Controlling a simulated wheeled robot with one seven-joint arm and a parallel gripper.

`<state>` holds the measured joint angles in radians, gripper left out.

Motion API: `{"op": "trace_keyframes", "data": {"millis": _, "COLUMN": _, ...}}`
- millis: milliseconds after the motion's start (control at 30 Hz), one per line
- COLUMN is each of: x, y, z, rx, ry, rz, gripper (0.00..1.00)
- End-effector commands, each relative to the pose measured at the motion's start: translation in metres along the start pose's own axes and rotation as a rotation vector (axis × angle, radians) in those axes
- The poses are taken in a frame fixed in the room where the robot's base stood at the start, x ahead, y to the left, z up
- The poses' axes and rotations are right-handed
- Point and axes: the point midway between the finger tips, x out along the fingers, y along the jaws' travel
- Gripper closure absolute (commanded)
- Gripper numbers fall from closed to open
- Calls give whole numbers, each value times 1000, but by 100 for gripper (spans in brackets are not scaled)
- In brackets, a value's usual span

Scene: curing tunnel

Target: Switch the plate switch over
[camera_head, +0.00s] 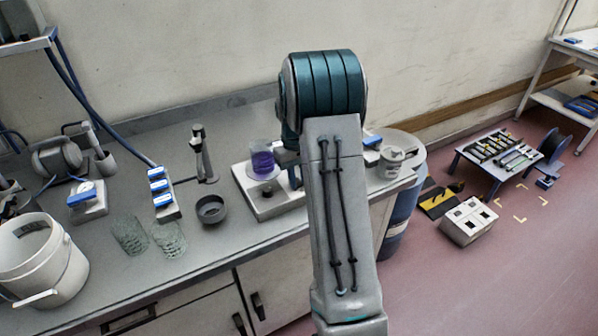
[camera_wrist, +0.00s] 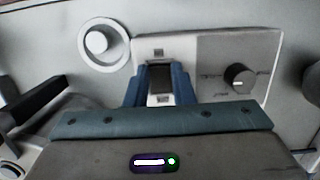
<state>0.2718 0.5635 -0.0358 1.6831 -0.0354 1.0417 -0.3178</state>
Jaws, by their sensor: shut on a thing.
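In the wrist view a pale grey box (camera_wrist: 215,45), apparently the plate's body, has a round black knob (camera_wrist: 240,78) with a white pointer line. My gripper (camera_wrist: 160,88) is over its left part. Its two blue fingers stand close on either side of a small dark piece (camera_wrist: 160,76), apparently the plate switch. Which way the switch is set cannot be told. In the head view a pale plate (camera_head: 250,200) on the bench carries a beaker of purple liquid (camera_head: 262,162).
A dark bowl (camera_head: 211,209), two clear glasses (camera_head: 130,235) and a white bucket (camera_head: 40,262) stand left on the bench. A low rack of tools (camera_head: 500,150) and a white box (camera_head: 468,220) are on the floor.

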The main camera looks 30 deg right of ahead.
Motion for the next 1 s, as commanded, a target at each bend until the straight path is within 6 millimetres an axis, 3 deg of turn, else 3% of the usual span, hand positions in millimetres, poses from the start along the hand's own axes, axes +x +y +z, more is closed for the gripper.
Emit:
{"op": "trace_keyframes", "data": {"millis": 200, "x": -4, "y": 0, "z": -3, "rx": -1, "ry": -89, "rz": 1, "gripper": 100}}
{"op": "trace_keyframes", "data": {"millis": 567, "x": -3, "y": 0, "z": -4, "rx": 0, "ry": -103, "rz": 3, "gripper": 100}}
{"op": "trace_keyframes", "data": {"millis": 600, "x": -3, "y": 0, "z": -4, "rx": 0, "ry": -103, "rz": 3, "gripper": 75}}
{"op": "trace_keyframes", "data": {"millis": 667, "x": -3, "y": 0, "z": -4, "rx": 0, "ry": -103, "rz": 3, "gripper": 59}}
{"op": "trace_keyframes", "data": {"millis": 1000, "x": -4, "y": 0, "z": -4, "rx": 1, "ry": -104, "rz": 2, "gripper": 56}}
